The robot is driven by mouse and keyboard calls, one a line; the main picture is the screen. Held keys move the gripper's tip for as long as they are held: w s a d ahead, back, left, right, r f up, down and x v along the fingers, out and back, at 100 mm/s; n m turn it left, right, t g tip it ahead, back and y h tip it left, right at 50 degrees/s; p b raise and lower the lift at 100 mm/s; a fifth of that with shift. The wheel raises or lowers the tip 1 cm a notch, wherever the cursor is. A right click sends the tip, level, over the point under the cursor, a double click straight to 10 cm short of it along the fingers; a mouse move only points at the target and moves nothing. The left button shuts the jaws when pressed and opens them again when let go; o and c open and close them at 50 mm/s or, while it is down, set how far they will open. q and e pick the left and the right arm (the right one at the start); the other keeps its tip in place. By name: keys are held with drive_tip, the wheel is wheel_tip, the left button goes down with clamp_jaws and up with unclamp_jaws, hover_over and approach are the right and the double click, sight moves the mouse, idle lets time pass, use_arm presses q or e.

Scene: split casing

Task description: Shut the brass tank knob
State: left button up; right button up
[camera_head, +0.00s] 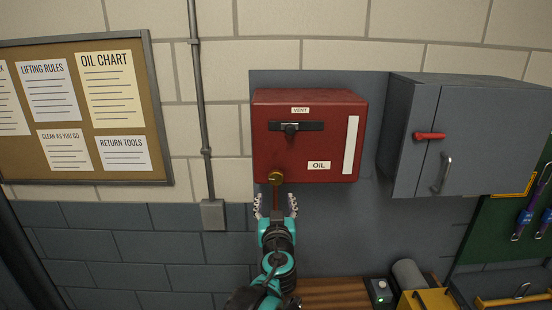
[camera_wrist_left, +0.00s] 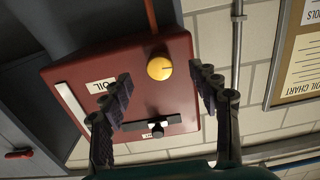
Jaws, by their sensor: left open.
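The brass tank knob (camera_head: 275,178) is a small round knob at the lower left of the red oil tank (camera_head: 340,130) on the wall. In the left wrist view the brass knob (camera_wrist_left: 159,67) shows as a yellow disc with a small dark mark, on the red tank (camera_wrist_left: 182,95). My left gripper (camera_head: 276,203) is open and empty, just below the knob in the head view. In the left wrist view its two fingers (camera_wrist_left: 160,95) are spread to either side of the knob, apart from it. My right gripper is not in view.
A black vent handle (camera_head: 296,126) is on the tank's upper front. A grey cabinet (camera_head: 465,135) with a red lever (camera_head: 430,136) is to the right. A conduit (camera_head: 200,100) runs down the wall at left, beside a notice board (camera_head: 85,110). A wooden surface (camera_head: 333,291) is below.

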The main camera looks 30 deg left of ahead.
sight(276, 181)
use_arm(q)
drive_tip(key=x, duration=0.2)
drive_tip(key=r+p+x, duration=0.1)
drive_tip(key=x, duration=0.5)
drive_tip(key=shift+w+r, duration=0.25)
drive_tip(key=shift+r, duration=0.1)
drive_tip(key=shift+d, duration=0.1)
drive_tip(key=c, duration=1.2)
